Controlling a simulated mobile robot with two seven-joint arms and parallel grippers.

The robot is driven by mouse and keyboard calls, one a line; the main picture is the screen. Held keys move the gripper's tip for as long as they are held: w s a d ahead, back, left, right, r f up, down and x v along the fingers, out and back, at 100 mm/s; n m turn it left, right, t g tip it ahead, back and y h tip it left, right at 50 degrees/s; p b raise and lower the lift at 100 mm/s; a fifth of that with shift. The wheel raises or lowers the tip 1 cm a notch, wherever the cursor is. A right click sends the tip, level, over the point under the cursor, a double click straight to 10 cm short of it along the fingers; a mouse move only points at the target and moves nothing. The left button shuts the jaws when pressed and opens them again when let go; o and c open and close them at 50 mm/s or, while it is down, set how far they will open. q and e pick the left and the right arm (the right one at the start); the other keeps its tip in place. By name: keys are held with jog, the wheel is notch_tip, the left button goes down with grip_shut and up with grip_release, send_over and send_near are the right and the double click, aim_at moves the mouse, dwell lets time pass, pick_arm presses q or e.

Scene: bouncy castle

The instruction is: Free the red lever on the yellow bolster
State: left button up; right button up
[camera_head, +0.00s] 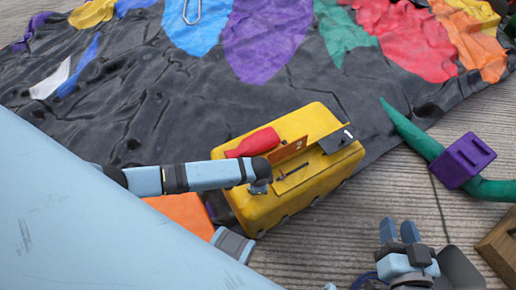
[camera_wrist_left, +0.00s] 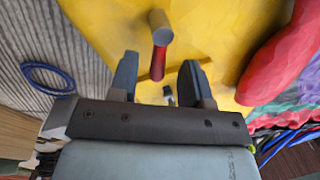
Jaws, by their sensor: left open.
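The yellow bolster (camera_head: 262,210) is a yellow box at the edge of the black sheet. In the left wrist view a small red lever (camera_wrist_left: 158,62) with a grey round end stands out from the bolster's yellow face (camera_wrist_left: 225,30). My left gripper (camera_wrist_left: 160,72) is open, with its fingers at either side of the lever's line; I cannot tell whether they touch it. In the head view my left arm reaches over the bolster and hides the lever. My right gripper (camera_head: 399,228) is at the lower right, apart from the bolster; its jaw gap is unclear.
A larger red piece (camera_head: 253,142) lies on the bolster's top, also at the right of the wrist view (camera_wrist_left: 285,65). A green tube with a purple block (camera_head: 462,160) lies right of the bolster. A wooden piece (camera_head: 500,244) is at the right edge. Bare floor (camera_head: 330,225) lies between.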

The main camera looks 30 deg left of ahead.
pick_arm(q)
jog(key=shift+w+f, duration=0.1)
jog(key=shift+f, duration=0.3)
pick_arm(e)
jog(key=shift+a+r, duration=0.15)
jog(key=shift+r, duration=0.2)
pick_arm(q)
jog(key=shift+c, duration=0.3)
grip_shut()
